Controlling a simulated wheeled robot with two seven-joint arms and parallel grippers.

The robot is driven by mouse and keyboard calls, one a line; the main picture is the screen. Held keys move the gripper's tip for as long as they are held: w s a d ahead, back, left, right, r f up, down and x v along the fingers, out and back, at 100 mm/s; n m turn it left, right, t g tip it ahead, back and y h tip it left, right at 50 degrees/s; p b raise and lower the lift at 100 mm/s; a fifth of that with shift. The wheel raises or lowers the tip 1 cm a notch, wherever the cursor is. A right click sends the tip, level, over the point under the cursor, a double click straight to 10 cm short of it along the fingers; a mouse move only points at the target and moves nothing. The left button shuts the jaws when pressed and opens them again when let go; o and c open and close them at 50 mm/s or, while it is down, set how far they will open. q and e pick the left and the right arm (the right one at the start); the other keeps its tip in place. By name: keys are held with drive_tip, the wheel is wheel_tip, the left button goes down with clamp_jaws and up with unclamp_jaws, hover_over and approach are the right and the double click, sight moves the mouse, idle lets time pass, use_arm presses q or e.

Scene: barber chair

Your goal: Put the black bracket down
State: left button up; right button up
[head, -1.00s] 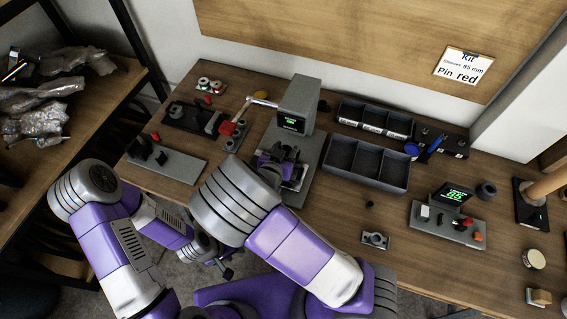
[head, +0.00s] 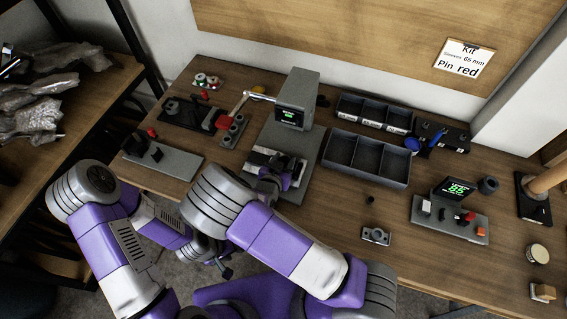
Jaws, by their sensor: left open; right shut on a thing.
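My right gripper (head: 279,175) is at the grey press station (head: 300,100), low over its base and in front of the upright with the small green display. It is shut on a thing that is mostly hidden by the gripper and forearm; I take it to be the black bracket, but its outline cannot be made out. I cannot tell whether it touches the base. My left gripper (head: 224,270) hangs low at the bench's front edge, open and away from the press station.
Dark divided bins (head: 367,158) stand right of the press. A grey fixture with a display (head: 450,218) and a small metal block (head: 376,236) lie further right. A grey plate with black blocks (head: 163,158) is at left. Bare wood lies around the metal block.

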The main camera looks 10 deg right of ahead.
drive_tip(key=shift+f, duration=0.25)
drive_tip(key=shift+f, duration=0.15)
drive_tip(key=o, duration=0.7)
drive_tip(key=shift+f, duration=0.1)
drive_tip(key=o, duration=0.5)
drive_tip(key=shift+c, duration=0.2)
